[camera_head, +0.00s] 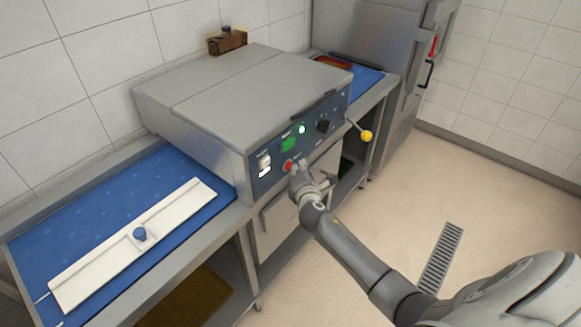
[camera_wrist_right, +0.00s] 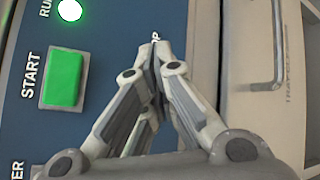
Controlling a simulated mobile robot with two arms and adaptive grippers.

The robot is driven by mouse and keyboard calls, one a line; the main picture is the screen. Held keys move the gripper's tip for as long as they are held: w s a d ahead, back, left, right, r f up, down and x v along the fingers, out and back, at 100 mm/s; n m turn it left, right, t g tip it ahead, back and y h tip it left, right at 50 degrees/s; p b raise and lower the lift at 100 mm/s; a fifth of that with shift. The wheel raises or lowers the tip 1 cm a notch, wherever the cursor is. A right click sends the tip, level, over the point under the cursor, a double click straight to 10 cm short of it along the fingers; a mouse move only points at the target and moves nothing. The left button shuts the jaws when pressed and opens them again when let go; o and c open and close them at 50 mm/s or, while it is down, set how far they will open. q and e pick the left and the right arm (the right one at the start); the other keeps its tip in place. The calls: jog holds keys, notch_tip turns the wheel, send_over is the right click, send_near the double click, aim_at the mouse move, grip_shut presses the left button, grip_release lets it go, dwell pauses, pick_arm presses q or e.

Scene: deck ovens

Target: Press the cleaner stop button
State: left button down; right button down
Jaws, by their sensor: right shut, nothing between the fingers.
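The cleaner (camera_head: 215,85) is a grey metal box on the bench with a dark blue control panel on its front. A red button (camera_head: 288,165), the stop button, sits on the panel below the green start button (camera_head: 288,144). My right gripper (camera_head: 297,168) is shut and empty, its fingertips at the panel right beside the red button. In the right wrist view the shut fingertips (camera_wrist_right: 155,48) cover the stop button and most of its label; only a "P" shows. I cannot tell whether they touch it. The green START button (camera_wrist_right: 62,78) is left of the fingers. My left gripper is not in view.
A lit indicator (camera_head: 302,129), a black knob (camera_head: 324,126) and a white switch (camera_head: 264,162) share the panel. A yellow-ended lever (camera_head: 366,135) sticks out at the right.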

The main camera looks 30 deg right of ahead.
jog(key=shift+w+a, duration=0.15)
jog(key=shift+w, duration=0.2)
dwell(0.3)
jog(key=shift+s, duration=0.1)
jog(key=shift+s+d, duration=0.35)
jog(key=shift+s, duration=0.45)
jog(key=s, duration=0.1)
jog(key=s+d+p, duration=0.1)
jog(key=s, duration=0.1)
jog(key=s+d, duration=0.1)
jog(key=shift+s+p, duration=0.3)
jog(key=shift+p, duration=0.05)
dwell(0.7)
